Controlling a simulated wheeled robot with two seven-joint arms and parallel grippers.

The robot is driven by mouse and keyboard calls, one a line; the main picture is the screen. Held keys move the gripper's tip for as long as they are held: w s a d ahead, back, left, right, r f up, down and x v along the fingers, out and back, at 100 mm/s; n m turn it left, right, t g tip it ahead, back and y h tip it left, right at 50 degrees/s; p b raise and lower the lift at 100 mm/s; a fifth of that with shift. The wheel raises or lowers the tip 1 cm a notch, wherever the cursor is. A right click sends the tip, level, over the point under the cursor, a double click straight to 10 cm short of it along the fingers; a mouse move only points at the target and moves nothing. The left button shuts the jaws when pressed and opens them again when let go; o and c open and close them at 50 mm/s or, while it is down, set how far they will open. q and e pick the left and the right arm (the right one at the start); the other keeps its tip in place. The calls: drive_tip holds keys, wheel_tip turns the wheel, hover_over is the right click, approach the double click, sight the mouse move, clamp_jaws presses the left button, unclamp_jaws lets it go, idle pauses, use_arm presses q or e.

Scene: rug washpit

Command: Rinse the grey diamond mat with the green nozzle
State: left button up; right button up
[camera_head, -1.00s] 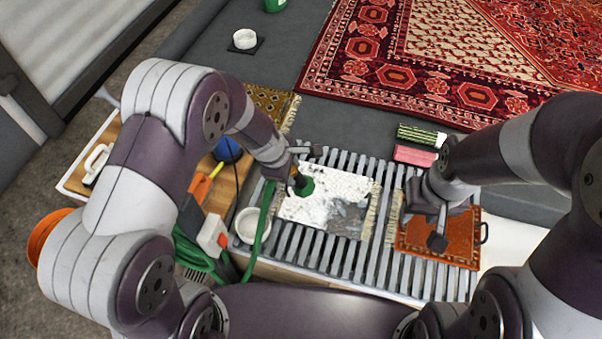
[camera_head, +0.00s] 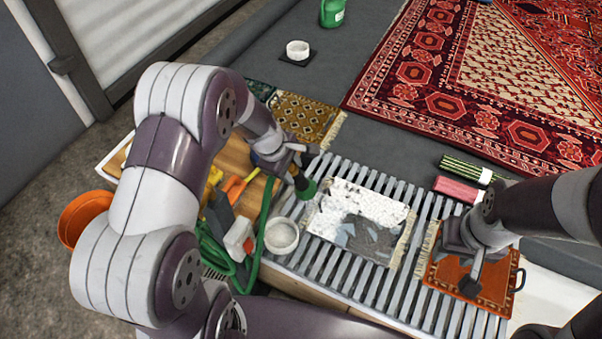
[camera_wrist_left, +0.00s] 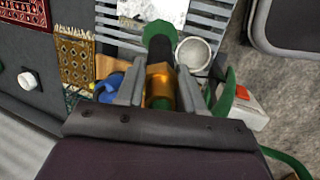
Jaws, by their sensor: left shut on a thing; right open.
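The grey diamond mat (camera_head: 372,238) lies on the slatted grate. White foam covers its upper and right parts; a grey patterned patch shows bare at its lower middle. Its foamy part also shows at the top of the left wrist view (camera_wrist_left: 150,10). My left gripper (camera_head: 298,168) is shut on the green nozzle (camera_head: 306,188), around its brass-coloured body (camera_wrist_left: 160,85). The nozzle's green tip (camera_wrist_left: 160,31) is at the mat's upper left edge. Whether water comes out cannot be told. My right gripper (camera_head: 474,268) is open above the orange mat (camera_head: 498,276), partly hiding it.
A white bowl (camera_head: 281,236) stands left of the mat, beside the green hose (camera_head: 262,215). A green-striped brush (camera_head: 462,167) and a pink block (camera_head: 456,190) lie behind the grate (camera_head: 345,272). An orange bucket (camera_head: 82,216) is at far left. A large red rug (camera_head: 450,105) lies behind.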

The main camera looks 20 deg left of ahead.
use_arm(q)
drive_tip(key=shift+w+a, duration=0.2)
drive_tip(key=shift+a, duration=0.65)
drive_tip(key=w+p, duration=0.3)
drive_tip(key=w, duration=0.4)
drive_tip(key=s+d+p, duration=0.2)
drive_tip(key=d+p, duration=0.5)
drive_tip(key=d, duration=0.6)
drive_tip(key=s+d+p, duration=0.2)
drive_tip(key=d+p, duration=0.5)
drive_tip(key=d, duration=0.7)
drive_tip(key=shift+s+d+p, duration=0.15)
drive_tip(key=shift+s+p, duration=0.25)
